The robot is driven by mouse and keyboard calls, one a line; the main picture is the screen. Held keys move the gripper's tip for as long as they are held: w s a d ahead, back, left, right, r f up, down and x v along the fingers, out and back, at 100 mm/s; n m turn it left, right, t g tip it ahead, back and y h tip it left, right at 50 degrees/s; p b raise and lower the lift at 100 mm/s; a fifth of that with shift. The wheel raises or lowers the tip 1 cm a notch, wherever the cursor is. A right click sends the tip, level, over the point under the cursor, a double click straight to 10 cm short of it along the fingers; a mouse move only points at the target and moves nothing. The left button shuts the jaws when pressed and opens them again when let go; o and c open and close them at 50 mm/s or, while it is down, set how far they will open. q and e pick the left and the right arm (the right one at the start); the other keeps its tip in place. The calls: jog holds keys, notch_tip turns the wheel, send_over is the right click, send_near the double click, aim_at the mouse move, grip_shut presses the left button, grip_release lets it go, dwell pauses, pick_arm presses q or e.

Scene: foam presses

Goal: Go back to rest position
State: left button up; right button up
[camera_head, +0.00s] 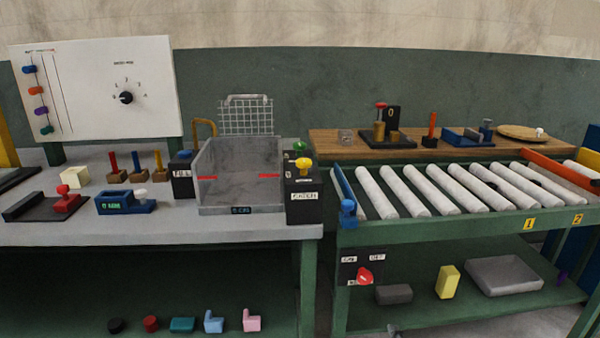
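Neither of my grippers shows in the head view, and no part of my arms can be made out. A grey workbench (255,231) stands at the left with a grey open-topped bin (238,170) near its right end. A roller conveyor (440,232) on a green frame stands at the right. Nothing in view is held.
A white panel (95,85) with coloured sliders and a dial stands behind the bench. Black control boxes (302,190) flank the bin. A wooden shelf (350,152) with small fixtures lies behind the rollers. Lower shelves hold coloured blocks (182,325) and a grey tray (505,275).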

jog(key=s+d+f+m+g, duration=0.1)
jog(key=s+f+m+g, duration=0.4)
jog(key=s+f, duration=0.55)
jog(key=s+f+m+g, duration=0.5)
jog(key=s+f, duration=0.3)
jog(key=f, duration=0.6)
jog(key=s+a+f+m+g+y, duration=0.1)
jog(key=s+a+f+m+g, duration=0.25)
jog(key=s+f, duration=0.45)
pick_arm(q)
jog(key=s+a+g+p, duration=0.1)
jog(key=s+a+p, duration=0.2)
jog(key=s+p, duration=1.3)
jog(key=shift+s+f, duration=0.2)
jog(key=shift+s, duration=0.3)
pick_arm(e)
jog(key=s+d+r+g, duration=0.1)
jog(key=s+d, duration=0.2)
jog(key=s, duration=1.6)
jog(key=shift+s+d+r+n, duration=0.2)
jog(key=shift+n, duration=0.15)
